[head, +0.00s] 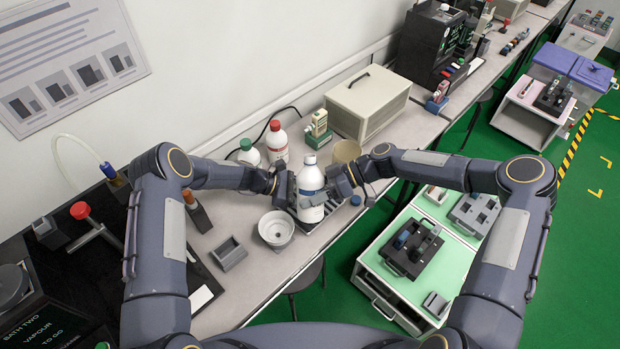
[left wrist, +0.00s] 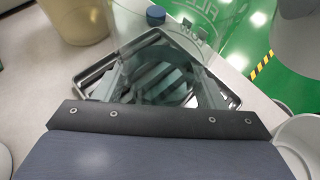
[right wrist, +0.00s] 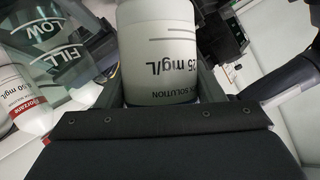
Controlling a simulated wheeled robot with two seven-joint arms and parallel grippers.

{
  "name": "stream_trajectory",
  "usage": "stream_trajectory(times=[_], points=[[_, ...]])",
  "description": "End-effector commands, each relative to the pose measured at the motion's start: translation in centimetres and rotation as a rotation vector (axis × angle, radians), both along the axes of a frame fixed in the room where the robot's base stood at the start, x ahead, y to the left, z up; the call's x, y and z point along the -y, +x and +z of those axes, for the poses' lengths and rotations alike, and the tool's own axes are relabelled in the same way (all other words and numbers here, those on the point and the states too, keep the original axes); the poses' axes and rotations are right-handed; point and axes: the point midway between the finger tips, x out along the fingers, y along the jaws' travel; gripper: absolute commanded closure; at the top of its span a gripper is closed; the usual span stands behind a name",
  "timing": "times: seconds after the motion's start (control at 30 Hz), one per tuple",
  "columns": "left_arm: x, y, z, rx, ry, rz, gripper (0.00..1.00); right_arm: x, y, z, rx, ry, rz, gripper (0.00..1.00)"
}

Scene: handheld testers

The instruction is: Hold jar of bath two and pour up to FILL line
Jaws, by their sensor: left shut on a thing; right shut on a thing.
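My left gripper (head: 281,188) is shut on the clear glass jar (left wrist: 150,72), whose FILL lettering shows in the left wrist view. The jar also shows with LOW and FILL marks in the right wrist view (right wrist: 62,62). In the head view the bottle mostly hides the jar. I cannot make out any liquid level.
A metal-rimmed tray (left wrist: 88,68) lies below the jar. A blue cap (head: 355,200) lies at right. Behind stand a red-capped bottle (head: 276,143), a green-capped bottle (head: 248,154) and a tan pot (head: 347,151). A white cup (head: 276,229) and grey box (head: 229,254) sit in front-left.

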Motion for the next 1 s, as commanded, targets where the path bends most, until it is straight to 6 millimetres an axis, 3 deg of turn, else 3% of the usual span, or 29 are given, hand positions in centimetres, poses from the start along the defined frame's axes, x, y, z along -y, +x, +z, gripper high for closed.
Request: stream_trajectory(times=[1.0], points=[[-0.03,0.02,0.01,0.000,0.000,0.001,0.48,-0.04,-0.40,-0.46,-0.051,0.001,0.000,0.78]])
